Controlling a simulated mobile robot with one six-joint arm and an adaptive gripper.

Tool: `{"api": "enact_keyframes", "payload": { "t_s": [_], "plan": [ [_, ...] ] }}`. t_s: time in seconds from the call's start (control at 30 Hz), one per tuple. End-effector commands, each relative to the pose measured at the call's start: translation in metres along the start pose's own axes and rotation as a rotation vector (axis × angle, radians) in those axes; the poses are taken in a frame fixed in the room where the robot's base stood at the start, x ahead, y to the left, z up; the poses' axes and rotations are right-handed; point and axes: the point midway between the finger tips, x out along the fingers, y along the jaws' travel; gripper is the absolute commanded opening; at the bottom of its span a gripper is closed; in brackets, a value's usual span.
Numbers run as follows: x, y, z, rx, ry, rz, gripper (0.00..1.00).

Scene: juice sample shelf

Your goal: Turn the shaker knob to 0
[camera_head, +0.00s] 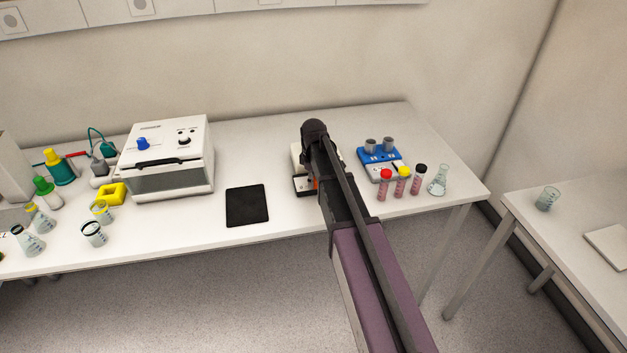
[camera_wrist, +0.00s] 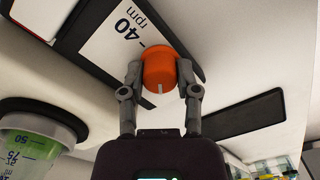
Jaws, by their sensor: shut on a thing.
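The shaker knob (camera_wrist: 158,66) is orange with a white pointer mark, which faces the bottom of the wrist view. My gripper (camera_wrist: 160,76) is shut on it, one finger on each side. A label (camera_wrist: 122,32) reading "40 rpm" with a tick shows at the knob's upper left; a 0 mark is not visible. The shaker (camera_head: 299,185) is a white device with a dark front panel, mostly hidden behind my arm in the head view.
A blue rack device (camera_head: 380,157), several capped tubes and a flask (camera_head: 438,181) stand right of my arm. A container with green contents (camera_wrist: 30,145) is close at left in the wrist view.

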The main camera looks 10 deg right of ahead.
Motion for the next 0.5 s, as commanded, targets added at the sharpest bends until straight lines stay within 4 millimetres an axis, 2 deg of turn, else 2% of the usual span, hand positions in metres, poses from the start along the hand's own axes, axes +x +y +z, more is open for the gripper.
{"api": "enact_keyframes", "payload": {
  "t_s": [0.5],
  "plan": [
    [0.0006, -0.0024, 0.0017, -0.465, -0.003, -0.006, 0.0]
  ]
}}
